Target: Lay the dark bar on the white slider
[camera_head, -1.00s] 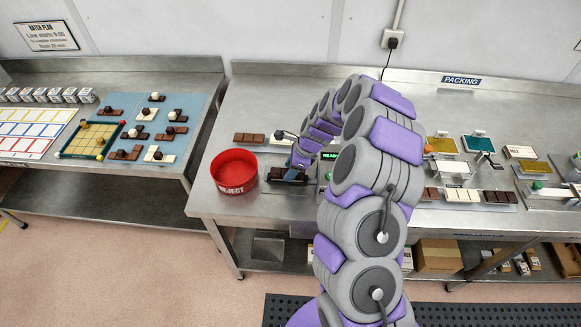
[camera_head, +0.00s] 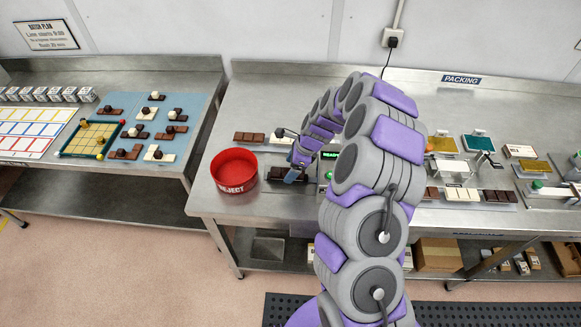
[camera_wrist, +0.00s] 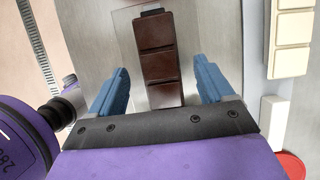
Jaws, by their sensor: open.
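The dark bar (camera_head: 279,173) lies near the front edge of the steel bench, right of the red bin. In the wrist view the dark bar (camera_wrist: 160,60) is segmented and dark brown, lying on a clear or grey plate. My gripper (camera_head: 292,176) is open above it. In the wrist view the blue fingers of my gripper (camera_wrist: 162,85) stand on either side of the bar's near end, with gaps on both sides. A white strip with a green knob (camera_head: 553,192) at the far right may be the white slider; I cannot tell for sure.
The red reject bin (camera_head: 233,172) stands left of my gripper. A brown bar (camera_head: 249,138) lies behind, and a cream bar (camera_wrist: 291,40) shows at the wrist view's right. Several bars and coloured trays (camera_head: 478,143) stand on the right. My arm hides the bench middle.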

